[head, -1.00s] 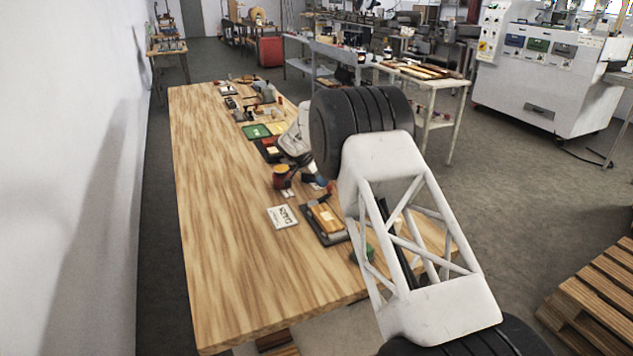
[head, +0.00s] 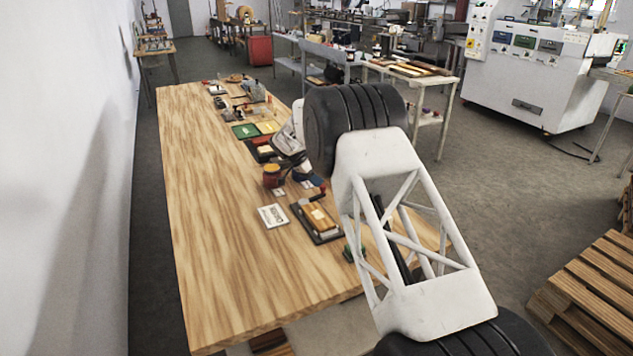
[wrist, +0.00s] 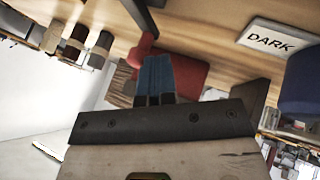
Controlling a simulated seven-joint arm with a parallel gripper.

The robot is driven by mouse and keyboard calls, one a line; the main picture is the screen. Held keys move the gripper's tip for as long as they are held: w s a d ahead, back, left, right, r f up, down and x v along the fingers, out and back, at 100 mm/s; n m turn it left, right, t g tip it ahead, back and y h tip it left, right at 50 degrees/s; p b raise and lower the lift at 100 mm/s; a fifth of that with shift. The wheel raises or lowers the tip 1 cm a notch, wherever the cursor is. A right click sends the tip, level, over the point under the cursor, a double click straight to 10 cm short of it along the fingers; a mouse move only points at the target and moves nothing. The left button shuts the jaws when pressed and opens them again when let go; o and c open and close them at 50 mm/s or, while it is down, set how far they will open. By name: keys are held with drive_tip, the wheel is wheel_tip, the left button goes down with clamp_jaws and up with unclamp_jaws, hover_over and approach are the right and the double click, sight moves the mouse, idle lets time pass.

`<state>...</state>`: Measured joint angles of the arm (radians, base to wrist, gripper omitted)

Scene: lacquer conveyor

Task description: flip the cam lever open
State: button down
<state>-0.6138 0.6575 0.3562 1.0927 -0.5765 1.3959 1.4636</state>
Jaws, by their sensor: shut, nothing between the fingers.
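In the wrist view, my gripper (wrist: 155,78) has its two blue fingertips together, with nothing between them. A red, rounded piece (wrist: 190,74), which looks like the cam lever's handle, is right behind and beside the fingertips. I cannot tell whether they touch it. In the head view, a small red-ended lever (head: 322,188) stands by the far end of a dark tray holding wooden pieces (head: 318,238). My arm hides much of the area around my gripper there, and the lever's angle is unclear.
A blue round container (wrist: 302,82) and a cream card reading DARK (wrist: 277,39) are at the right in the wrist view. The bench's left side is clear.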

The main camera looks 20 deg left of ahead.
drive_tip(key=shift+w+a, duration=0.1)
drive_tip(key=shift+a, duration=0.05)
drive_tip(key=shift+w+a, duration=0.45)
drive_tip(key=shift+a, duration=0.2)
drive_tip(key=shift+w+a, duration=0.45)
drive_tip(key=shift+a, duration=0.15)
drive_tip(key=v, duration=1)
drive_tip(key=shift+w+a, duration=0.25)
drive_tip(key=shift+w, duration=0.1)
